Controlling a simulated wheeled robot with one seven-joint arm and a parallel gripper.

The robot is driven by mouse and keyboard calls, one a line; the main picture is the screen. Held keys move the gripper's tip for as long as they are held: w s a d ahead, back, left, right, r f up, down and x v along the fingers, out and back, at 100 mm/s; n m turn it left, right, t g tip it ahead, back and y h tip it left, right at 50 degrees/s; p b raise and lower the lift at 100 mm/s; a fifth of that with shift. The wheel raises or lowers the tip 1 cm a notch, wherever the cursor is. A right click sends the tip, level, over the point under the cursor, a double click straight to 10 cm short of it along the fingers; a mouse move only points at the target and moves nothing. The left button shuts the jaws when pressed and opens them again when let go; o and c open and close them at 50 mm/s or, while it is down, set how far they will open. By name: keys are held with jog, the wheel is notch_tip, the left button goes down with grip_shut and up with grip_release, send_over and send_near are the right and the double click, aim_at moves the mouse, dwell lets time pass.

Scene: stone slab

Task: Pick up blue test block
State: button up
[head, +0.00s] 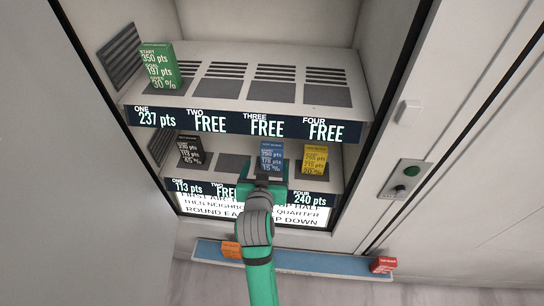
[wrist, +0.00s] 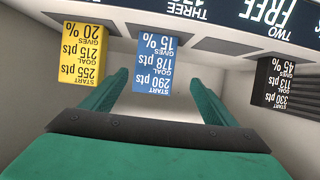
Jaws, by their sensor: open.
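The blue test block (head: 270,158) stands in the third slot of the lower shelf, with white print on its front. It also shows in the wrist view (wrist: 154,62), where the picture is upside down. My green gripper (head: 264,178) is directly in front of it. In the wrist view my gripper (wrist: 158,95) is open, with one finger on each side of the block's line and the block between and beyond the fingertips. I cannot tell whether a finger touches it. The gripper hides the lower part of the block in the head view.
A yellow block (head: 314,160) stands right of the blue one, a black block (head: 190,150) left of it. A green block (head: 158,66) is on the upper shelf (head: 290,55). Orange (head: 231,249) and red (head: 383,265) blocks sit on a blue ledge (head: 310,262) below. Cabinet walls enclose the shelves.

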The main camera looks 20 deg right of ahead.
aim_at(273, 145)
jog(key=shift+w+d+r, duration=0.4)
jog(key=shift+d+r, duration=0.25)
jog(key=shift+r, duration=0.05)
jog(key=shift+w+d+f, duration=0.1)
jog(key=shift+w+d, duration=0.15)
jog(key=shift+w, duration=0.05)
jog(key=x, duration=1)
jog(key=shift+s+d, duration=0.1)
jog(key=shift+d, duration=0.05)
jog(key=c, duration=1.5)
